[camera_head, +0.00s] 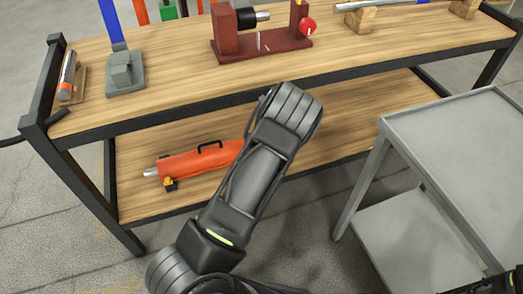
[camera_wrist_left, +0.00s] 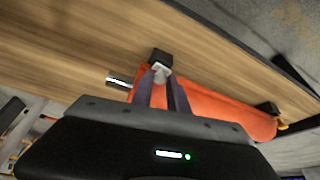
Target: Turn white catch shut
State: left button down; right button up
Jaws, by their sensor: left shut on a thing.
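A long orange jack (camera_head: 200,160) lies on the lower shelf of the workbench, with a black handle and a silver rod end. In the left wrist view the orange body (camera_wrist_left: 220,105) runs off to the right behind my gripper. A small white catch (camera_wrist_left: 161,69) sits by a black block (camera_wrist_left: 160,56) on it. My left gripper (camera_wrist_left: 162,80) is shut on the white catch, with its fingertips around it. In the head view my left arm reaches under the bench top and its gripper is hidden. A dark piece, apparently my right arm, shows at the bottom right corner; its fingers cannot be made out.
The workbench top (camera_head: 180,80) overhangs the shelf (camera_head: 290,150). A grey cart (camera_head: 440,125) stands at the right.

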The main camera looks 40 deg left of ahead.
pick_arm(q)
jog(key=m+t, duration=0.1)
jog(key=m, duration=0.2)
jog(key=shift+s+a+h, duration=0.1)
jog(key=shift+s+h, duration=0.05)
jog(key=shift+h, duration=0.15)
jog(key=shift+s+m+t+h, duration=0.1)
jog(key=shift+m+t+h, duration=0.4)
jog(key=shift+m, duration=1.4)
jog(key=c, duration=1.3)
grip_release()
jog(key=shift+r, duration=0.1)
jog(key=p+v, duration=0.2)
jog(key=v, duration=0.5)
jog(key=shift+s+r, duration=0.15)
jog(key=shift+r, duration=0.15)
